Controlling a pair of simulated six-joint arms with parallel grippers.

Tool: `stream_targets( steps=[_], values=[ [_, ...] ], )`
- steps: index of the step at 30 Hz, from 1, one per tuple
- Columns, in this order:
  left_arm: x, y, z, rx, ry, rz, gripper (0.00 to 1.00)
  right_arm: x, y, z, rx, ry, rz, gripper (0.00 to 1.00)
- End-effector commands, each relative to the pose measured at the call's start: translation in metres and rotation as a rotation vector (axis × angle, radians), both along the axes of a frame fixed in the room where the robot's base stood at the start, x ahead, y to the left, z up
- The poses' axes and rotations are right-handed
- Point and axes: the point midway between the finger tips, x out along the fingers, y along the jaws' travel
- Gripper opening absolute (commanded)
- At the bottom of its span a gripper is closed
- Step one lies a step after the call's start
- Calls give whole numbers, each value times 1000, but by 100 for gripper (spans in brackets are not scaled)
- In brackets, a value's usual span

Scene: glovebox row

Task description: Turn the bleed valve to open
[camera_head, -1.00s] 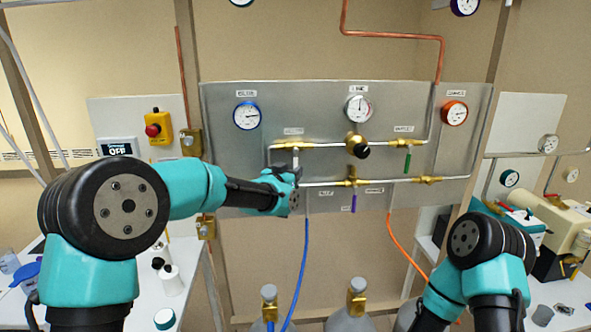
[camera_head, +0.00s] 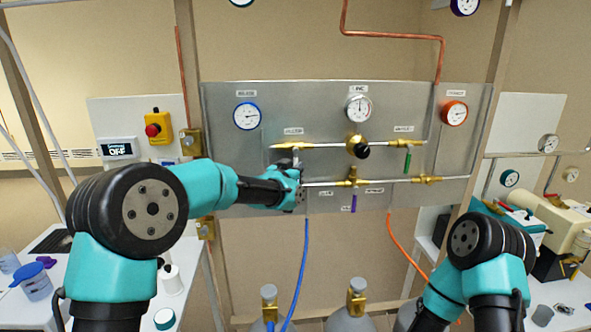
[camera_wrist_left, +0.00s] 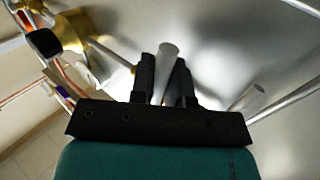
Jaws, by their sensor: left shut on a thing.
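My left gripper (camera_head: 297,172) is at the left part of the grey valve panel, just below a brass valve (camera_head: 287,146) on the upper pipe. In the left wrist view its two black fingers (camera_wrist_left: 166,82) are shut around a pale grey lever (camera_wrist_left: 168,55), whose rounded end sticks out between them. I take this lever to be the bleed valve's handle; the small labels are too blurred to read. The gripper hides much of the lever in the head view. My right arm shows at the lower right, but its gripper is out of view.
A green-handled valve (camera_head: 407,160) and a purple-handled valve (camera_head: 354,202) sit to the right on the panel (camera_head: 235,190). A blue hose (camera_head: 304,255) hangs just below my left gripper.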

Motion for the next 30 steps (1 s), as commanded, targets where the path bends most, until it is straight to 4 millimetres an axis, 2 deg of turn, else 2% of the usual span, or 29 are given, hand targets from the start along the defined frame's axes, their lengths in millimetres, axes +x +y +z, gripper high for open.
stream_targets(
  steps=[17, 30],
  values=[
    [0, -1, 0, -20, -2, 0, 0, 0, 0, 0, 0, 0, 0, 43],
    [1, -15, 1, -245, -23, -1, 0, 0, 0, 0, 0, 0, 0, 43]
  ],
)
